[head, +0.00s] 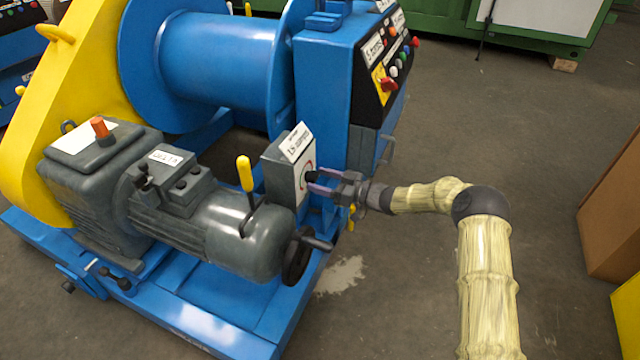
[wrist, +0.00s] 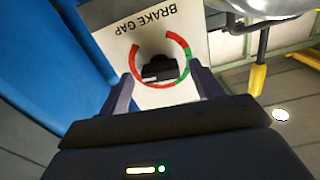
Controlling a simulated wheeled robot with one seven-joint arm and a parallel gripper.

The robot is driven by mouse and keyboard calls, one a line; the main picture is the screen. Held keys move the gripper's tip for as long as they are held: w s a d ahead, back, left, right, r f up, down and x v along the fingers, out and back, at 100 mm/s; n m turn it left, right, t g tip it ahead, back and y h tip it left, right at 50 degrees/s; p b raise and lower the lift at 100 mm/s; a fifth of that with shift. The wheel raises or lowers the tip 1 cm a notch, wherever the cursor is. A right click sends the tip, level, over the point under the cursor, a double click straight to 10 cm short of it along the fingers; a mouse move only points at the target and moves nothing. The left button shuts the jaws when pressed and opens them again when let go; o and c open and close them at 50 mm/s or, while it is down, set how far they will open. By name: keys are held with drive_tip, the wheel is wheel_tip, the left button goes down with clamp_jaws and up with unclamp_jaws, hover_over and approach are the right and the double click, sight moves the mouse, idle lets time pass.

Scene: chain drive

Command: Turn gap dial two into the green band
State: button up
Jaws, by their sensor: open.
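The gap dial (wrist: 160,68) is a black knob on a white plate lettered BRAKE GAP, upside down in the wrist view. A mostly red ring with a short green band (wrist: 188,62) on its right surrounds the knob. A white mark (wrist: 150,79) shows at the knob's lower left, away from the green band. My gripper (wrist: 163,80) is open, one finger on each side of the knob; I cannot tell whether they touch it. In the head view my gripper (head: 314,182) is at the dial's plate (head: 304,170), and its fingers partly hide the knob.
A grey motor (head: 235,230) with a yellow-knobbed lever (head: 245,175) and a black handwheel (head: 298,255) stands left of the dial. A blue cabinet (head: 325,90) with a button panel rises behind. The floor to the right is mostly clear, with a brown box (head: 612,210) at the edge.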

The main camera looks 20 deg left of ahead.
drive_tip(key=shift+a, duration=0.4)
drive_tip(key=c, duration=1)
